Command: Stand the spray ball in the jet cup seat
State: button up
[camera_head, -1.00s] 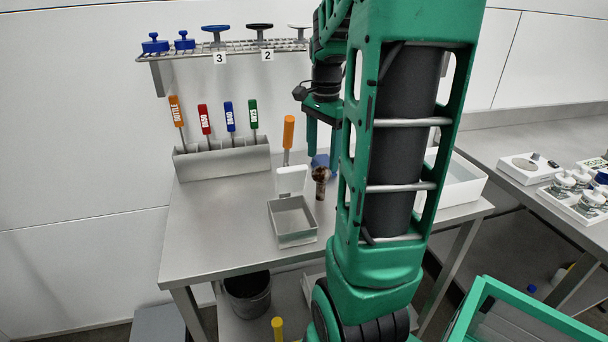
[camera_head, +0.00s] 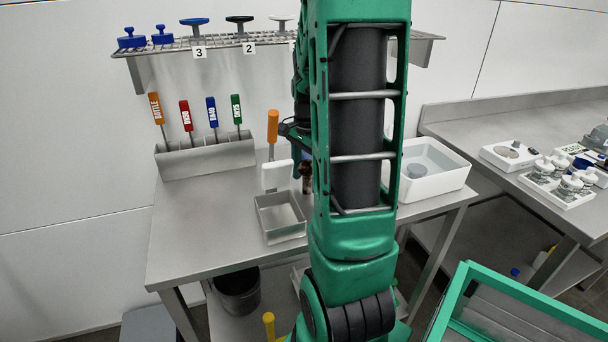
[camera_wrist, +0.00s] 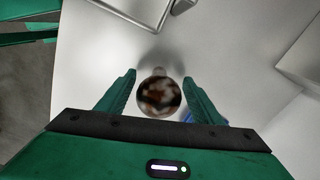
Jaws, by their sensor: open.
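The spray ball, as I take it, is a mottled brown and white ball (camera_wrist: 159,95) in the wrist view, standing on the steel table. In the head view it is a small brown upright thing (camera_head: 307,178), partly hidden by my arm. My gripper (camera_wrist: 159,78) is open, with one finger on each side of the ball; I cannot tell whether they touch it. In the head view my arm hides most of the gripper.
An open metal box (camera_head: 266,238) and a white block (camera_head: 276,175) stand left of the ball. An orange-handled tool (camera_head: 272,130) rises behind them. A rack of labelled tools (camera_head: 207,158) is at the back left. The right bench carries white trays (camera_head: 512,154). The table's front left is clear.

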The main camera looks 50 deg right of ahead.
jog(key=shift+f, duration=0.2)
jog(key=c, duration=1.3)
jog(key=shift+o, duration=0.2)
jog(key=shift+r, duration=0.1)
notch_tip(320, 180, up, 10)
jog(key=shift+f, duration=0.1)
